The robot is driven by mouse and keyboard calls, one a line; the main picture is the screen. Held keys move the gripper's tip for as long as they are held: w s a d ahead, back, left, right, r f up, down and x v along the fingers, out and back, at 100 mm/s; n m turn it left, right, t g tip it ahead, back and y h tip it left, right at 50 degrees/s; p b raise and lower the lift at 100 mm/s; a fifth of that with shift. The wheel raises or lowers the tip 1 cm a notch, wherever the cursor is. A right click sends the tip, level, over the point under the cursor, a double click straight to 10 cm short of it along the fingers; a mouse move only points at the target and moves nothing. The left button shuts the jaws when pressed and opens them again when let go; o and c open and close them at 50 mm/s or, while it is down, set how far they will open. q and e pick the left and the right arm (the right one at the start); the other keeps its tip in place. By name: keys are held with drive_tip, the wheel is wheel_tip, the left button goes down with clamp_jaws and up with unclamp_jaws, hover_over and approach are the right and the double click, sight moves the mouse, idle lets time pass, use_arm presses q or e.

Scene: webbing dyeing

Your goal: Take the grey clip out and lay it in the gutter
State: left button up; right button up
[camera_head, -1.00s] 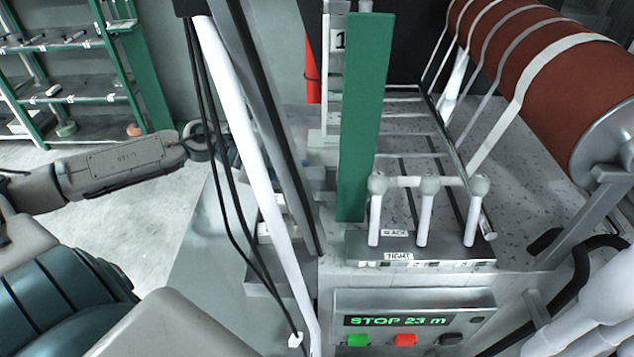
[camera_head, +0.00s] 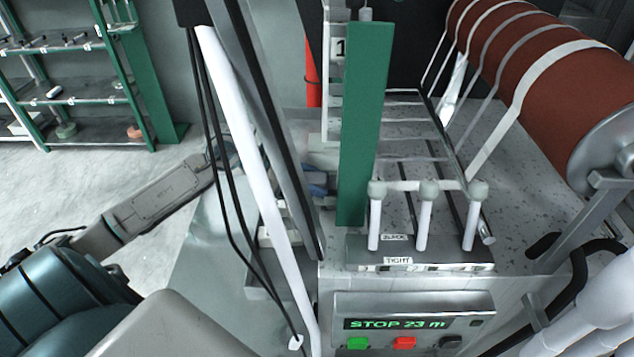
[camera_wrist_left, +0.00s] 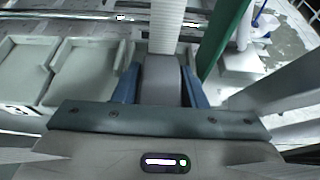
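My left gripper (camera_wrist_left: 162,88) has two blue fingers standing apart in the left wrist view. A grey block (camera_wrist_left: 163,80), which looks like the grey clip, sits between them, with a pale ribbed strip (camera_wrist_left: 167,25) running on above it. I see no clear sign of the fingers pressing on the block. In the head view a bit of the blue fingers (camera_head: 317,184) shows between the slanted dark bar and the green post; the rest is hidden. I cannot make out the gutter for certain. My right gripper is not in view.
A white pole (camera_head: 255,170) and hanging black cables cross in front of my left arm. A green post (camera_head: 362,130) stands close right of the gripper. Pale trays (camera_wrist_left: 85,72) lie left in the wrist view. A control box (camera_head: 415,315) reads STOP 23 m.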

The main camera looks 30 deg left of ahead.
sight(315, 177)
use_arm(q)
drive_tip(key=shift+c, duration=0.5)
drive_tip(key=c, duration=0.5)
drive_tip(key=shift+c, duration=0.2)
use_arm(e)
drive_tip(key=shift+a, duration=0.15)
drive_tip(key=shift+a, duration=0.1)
use_arm(q)
drive_tip(key=shift+r, duration=0.2)
wheel_tip(315, 177, up, 8)
drive_tip(key=b, duration=0.3)
drive_tip(key=shift+r, duration=0.85)
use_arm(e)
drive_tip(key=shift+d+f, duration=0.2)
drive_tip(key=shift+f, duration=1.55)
